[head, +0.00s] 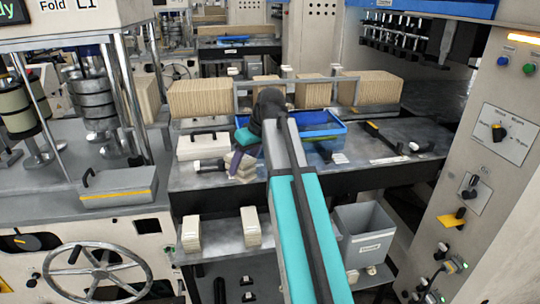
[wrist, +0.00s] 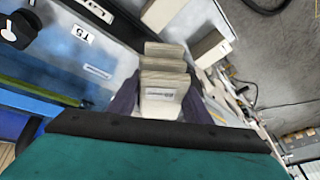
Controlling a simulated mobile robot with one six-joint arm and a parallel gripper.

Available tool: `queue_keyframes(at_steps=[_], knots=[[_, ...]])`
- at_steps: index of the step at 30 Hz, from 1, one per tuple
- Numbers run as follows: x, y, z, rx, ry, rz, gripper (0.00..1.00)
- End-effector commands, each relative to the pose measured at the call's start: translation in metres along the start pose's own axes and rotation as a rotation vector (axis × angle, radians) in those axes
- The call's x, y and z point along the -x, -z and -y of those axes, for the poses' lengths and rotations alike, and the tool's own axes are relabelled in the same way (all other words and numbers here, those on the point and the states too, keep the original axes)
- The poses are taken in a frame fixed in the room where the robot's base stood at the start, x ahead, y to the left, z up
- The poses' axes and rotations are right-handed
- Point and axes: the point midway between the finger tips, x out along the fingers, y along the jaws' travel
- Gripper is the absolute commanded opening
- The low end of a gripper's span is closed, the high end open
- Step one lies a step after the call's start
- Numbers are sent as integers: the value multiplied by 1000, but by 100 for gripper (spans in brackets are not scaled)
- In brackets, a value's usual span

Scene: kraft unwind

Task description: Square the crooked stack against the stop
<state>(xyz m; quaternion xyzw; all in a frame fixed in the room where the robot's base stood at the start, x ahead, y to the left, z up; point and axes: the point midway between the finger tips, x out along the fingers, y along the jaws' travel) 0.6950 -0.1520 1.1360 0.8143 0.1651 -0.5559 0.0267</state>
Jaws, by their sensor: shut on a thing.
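The crooked stack (head: 243,174) of pale kraft pieces sits on the grey bench, left of the blue tray. In the wrist view the stack (wrist: 163,88) shows its layers stepped out of line, with a small printed label on the nearest face. My gripper (head: 240,152) is over the stack, its dark purple fingers on either side of it. In the wrist view my gripper (wrist: 164,103) is shut on the stack; the fingertips are partly hidden. I cannot make out for sure which part is the stop.
The blue tray (head: 325,131) lies just right of the stack. A pale box with a black handle (head: 204,147) stands to the left. A grey bin (head: 365,240) and small stacks (head: 190,234) are below the bench.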

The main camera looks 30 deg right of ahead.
Motion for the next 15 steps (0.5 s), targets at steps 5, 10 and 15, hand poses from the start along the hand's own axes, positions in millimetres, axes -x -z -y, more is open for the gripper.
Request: queue_keyframes(at_steps=[5,10,15], knots=[[-19,15,52,22,10,4,22],[-35,24,96,20,8,4,22],[-50,29,135,-22,-10,-3,22]])
